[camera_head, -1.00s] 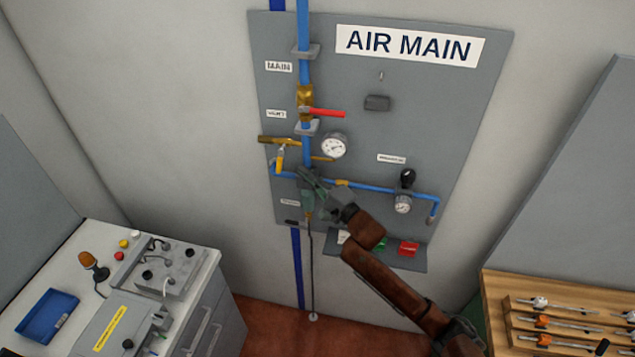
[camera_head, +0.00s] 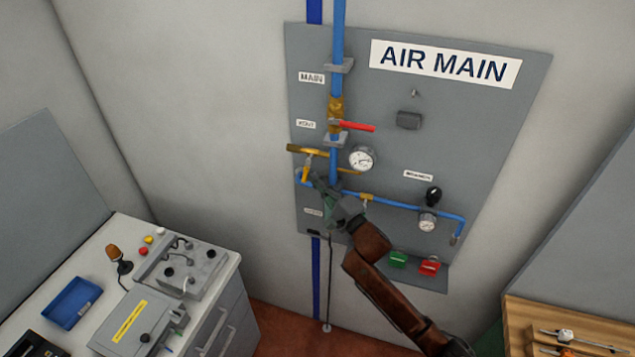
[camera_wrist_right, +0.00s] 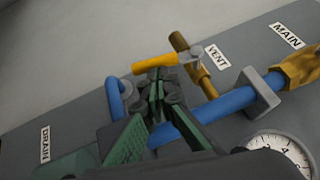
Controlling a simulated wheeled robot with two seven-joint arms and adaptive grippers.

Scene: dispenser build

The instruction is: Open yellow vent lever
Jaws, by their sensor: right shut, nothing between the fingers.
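The yellow vent lever (camera_head: 305,174) hangs down from the brass vent branch (camera_head: 309,151) at the left of the blue pipe. In the wrist view the yellow lever (camera_wrist_right: 154,64) lies across the picture, from the brass valve to just past my fingertips. My right gripper (camera_head: 319,184) is shut and empty beside the lever's lower end. In the wrist view its green fingers (camera_wrist_right: 157,84) are together right by the lever. I cannot tell whether they touch it. My left gripper is out of view.
The blue main pipe (camera_head: 338,50) with its red-handled valve (camera_head: 356,126) and a gauge (camera_head: 361,158) sit close to the gripper. The grey AIR MAIN panel (camera_head: 480,120) is behind. A bench with a blue tray (camera_head: 72,303) stands lower left, and a wooden rack (camera_head: 520,325) lower right.

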